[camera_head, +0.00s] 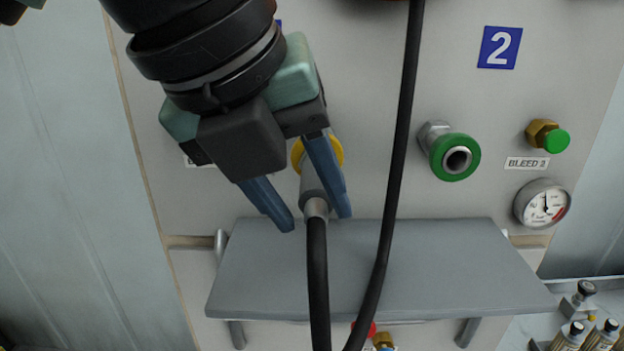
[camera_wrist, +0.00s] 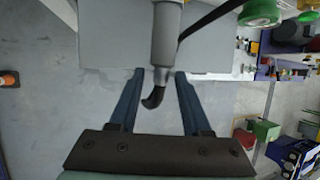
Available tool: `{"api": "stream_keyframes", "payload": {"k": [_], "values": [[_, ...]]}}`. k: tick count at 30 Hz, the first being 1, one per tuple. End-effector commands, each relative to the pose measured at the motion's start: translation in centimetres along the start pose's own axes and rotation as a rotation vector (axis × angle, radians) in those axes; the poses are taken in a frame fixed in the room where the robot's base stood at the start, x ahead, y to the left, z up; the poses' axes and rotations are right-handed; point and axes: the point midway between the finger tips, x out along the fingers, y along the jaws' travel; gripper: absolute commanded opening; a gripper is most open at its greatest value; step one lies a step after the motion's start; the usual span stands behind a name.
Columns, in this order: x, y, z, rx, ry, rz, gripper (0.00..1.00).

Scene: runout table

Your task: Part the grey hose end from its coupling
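The grey hose end (camera_head: 313,188) points out from the panel at the coupling with the yellow ring (camera_head: 337,150), and the two look joined. Its black hose (camera_head: 318,275) hangs down over the shelf. My gripper (camera_head: 315,218) is open, with one blue finger on each side of the hose end. In the wrist view, the grey hose end (camera_wrist: 165,38) runs down between the fingertips of my gripper (camera_wrist: 160,73), with a gap on both sides. My gripper hides part of the coupling in the head view.
A second black hose (camera_head: 398,140) hangs just right of my gripper. A grey shelf (camera_head: 440,270) juts out below. To the right are a green-ringed coupling (camera_head: 455,157), a brass bleed valve with a green cap (camera_head: 548,136) and a gauge (camera_head: 543,203).

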Motion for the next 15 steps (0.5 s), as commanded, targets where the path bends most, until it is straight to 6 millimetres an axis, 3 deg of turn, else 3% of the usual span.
{"api": "stream_keyframes", "payload": {"k": [1,7,15], "values": [[0.0,-0.01,0.0,0.0,0.0,0.0,0.37],[0.01,-0.02,0.0,0.0,0.0,0.0,0.01],[0.01,-0.01,0.01,0.0,0.0,0.0,0.0]]}}
